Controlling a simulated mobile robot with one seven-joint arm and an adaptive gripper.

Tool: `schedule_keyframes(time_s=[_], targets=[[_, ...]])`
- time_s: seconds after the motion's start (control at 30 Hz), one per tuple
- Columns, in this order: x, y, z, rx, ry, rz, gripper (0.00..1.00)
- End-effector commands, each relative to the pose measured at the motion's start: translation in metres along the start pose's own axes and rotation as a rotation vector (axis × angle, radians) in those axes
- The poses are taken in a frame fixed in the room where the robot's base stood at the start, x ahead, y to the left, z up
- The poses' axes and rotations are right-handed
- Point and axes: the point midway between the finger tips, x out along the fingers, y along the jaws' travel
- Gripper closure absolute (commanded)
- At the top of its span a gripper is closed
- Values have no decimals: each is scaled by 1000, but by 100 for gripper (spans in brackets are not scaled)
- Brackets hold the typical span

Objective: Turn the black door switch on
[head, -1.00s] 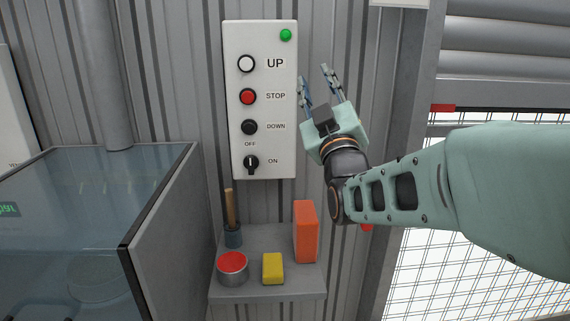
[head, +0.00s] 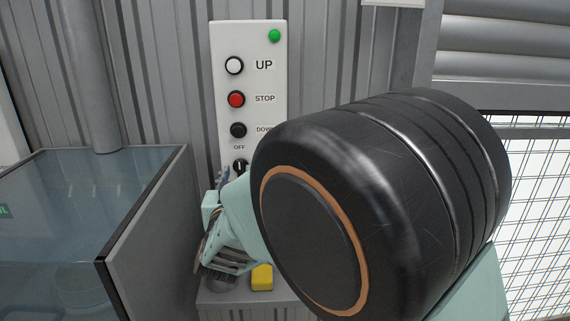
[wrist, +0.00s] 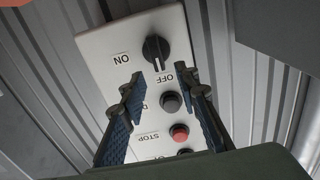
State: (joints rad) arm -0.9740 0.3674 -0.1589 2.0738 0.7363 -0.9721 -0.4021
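The black door switch (head: 239,165) is a round rotary knob at the bottom of the white control panel (head: 248,45). In the head view my arm partly covers it. In the wrist view the knob (wrist: 156,50) shows upside down, its handle and white mark pointing to OFF, with ON to one side. My gripper (head: 222,178) is just below and left of the switch in the head view. In the wrist view its blue fingers (wrist: 160,75) are apart with nothing between them, the tips short of the knob. Contact is not visible.
Above the switch are a black DOWN button (head: 238,130), a red STOP button (head: 236,99) and a white UP button (head: 234,65). A green light (head: 274,36) is lit. A glass-topped cabinet (head: 80,200) stands left. A yellow block (head: 262,277) sits on the shelf below.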

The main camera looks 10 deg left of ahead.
Motion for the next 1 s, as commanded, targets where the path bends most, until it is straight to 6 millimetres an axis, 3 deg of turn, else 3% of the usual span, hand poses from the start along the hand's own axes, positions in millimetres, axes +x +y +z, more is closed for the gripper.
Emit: schedule_keyframes(time_s=[0.1,0.3,0.67,0.93,1.0], targets=[[23,1,0,-2,1,2,71],[46,1,0,-1,1,1,71],[52,1,-1,-1,2,0,71],[52,1,-1,-1,2,0,97],[52,1,-1,-1,1,0,100]])
